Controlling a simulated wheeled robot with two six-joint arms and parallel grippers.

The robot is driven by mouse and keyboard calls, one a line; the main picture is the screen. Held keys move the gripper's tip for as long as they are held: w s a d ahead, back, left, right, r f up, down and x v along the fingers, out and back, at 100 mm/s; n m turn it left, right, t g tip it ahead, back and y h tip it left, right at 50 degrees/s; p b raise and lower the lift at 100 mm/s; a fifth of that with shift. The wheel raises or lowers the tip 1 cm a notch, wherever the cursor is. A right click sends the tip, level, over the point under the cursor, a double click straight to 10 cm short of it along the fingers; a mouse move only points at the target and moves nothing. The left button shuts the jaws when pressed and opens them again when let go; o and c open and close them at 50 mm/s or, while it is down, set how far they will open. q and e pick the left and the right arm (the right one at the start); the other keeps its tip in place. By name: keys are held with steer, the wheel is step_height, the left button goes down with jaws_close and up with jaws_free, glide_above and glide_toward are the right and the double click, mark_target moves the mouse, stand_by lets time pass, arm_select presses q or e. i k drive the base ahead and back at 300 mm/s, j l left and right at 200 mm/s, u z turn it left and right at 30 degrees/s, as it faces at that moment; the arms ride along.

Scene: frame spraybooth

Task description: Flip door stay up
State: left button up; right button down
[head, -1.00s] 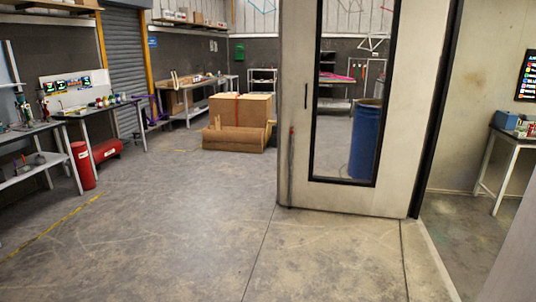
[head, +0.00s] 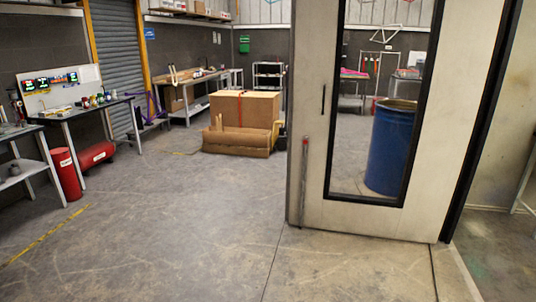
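The door (head: 315,120) stands open, a pale panel with a tall dark-framed window, in the middle right of the head view. The door stay (head: 304,185) is a thin grey rod on the lower left part of the door face, with a red piece (head: 305,142) at its top. It runs nearly upright down to about the door's bottom edge. Whether its foot touches the floor is too small to tell. Neither of my grippers is in view, and nothing is touching the door or the stay.
The concrete floor (head: 190,235) before the door is clear. A boxed pallet load (head: 243,110) stands behind the door's left side. A blue drum (head: 391,150) shows through the window. Red cylinders (head: 66,174) and workbenches (head: 80,107) line the left. The doorway opens at the right.

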mark_target(306, 142)
steer(key=i, duration=4.85)
